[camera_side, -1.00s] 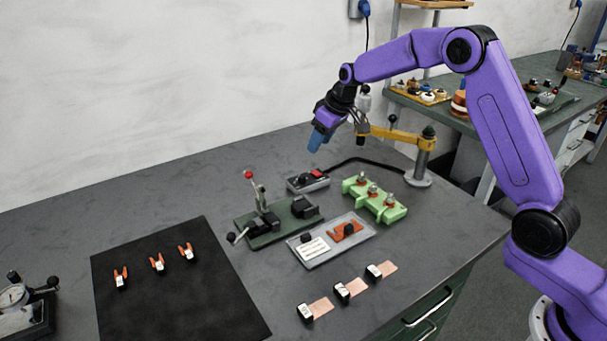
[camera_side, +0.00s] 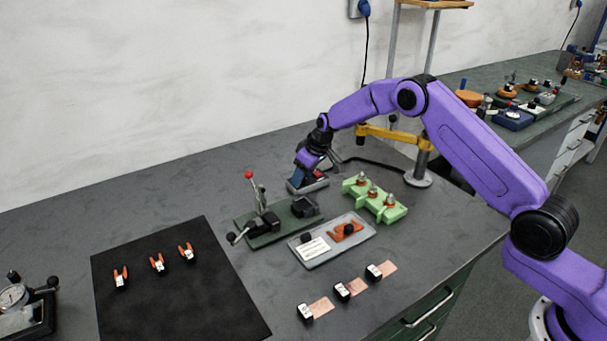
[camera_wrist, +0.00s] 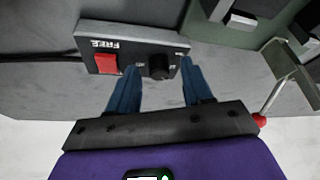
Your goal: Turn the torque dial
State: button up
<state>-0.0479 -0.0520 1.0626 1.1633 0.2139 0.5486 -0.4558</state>
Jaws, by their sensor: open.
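The torque dial is a black round knob (camera_wrist: 158,66) on a dark control box (camera_wrist: 128,42) in the wrist view. A red switch (camera_wrist: 105,63) and white lettering sit on the same face. My gripper (camera_wrist: 158,80) is open. Its two blue fingers point at the box, one on each side of the knob in the picture; I cannot tell whether they touch it. In the side view my gripper (camera_side: 297,183) is low over the box (camera_side: 317,184), hiding much of it and the dial.
A green lever press (camera_side: 270,235) stands in front of the box. A light green fixture (camera_side: 385,205) with several posts is to its right. A grey tray (camera_side: 310,262), copper foil pieces (camera_side: 357,288) and a black mat (camera_side: 180,290) lie nearer. A black cable runs behind.

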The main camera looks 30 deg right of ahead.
grip_shut()
jog(key=shift+m, duration=0.3)
jog(key=m+h, duration=0.2)
jog(key=m, duration=0.3)
jog(key=shift+a, duration=0.2)
jog(key=m+h, duration=0.2)
jog(key=m, duration=0.4)
jog(key=shift+a, duration=0.1)
jog(key=shift+g+h, duration=0.3)
dwell(0.4)
grip_release()
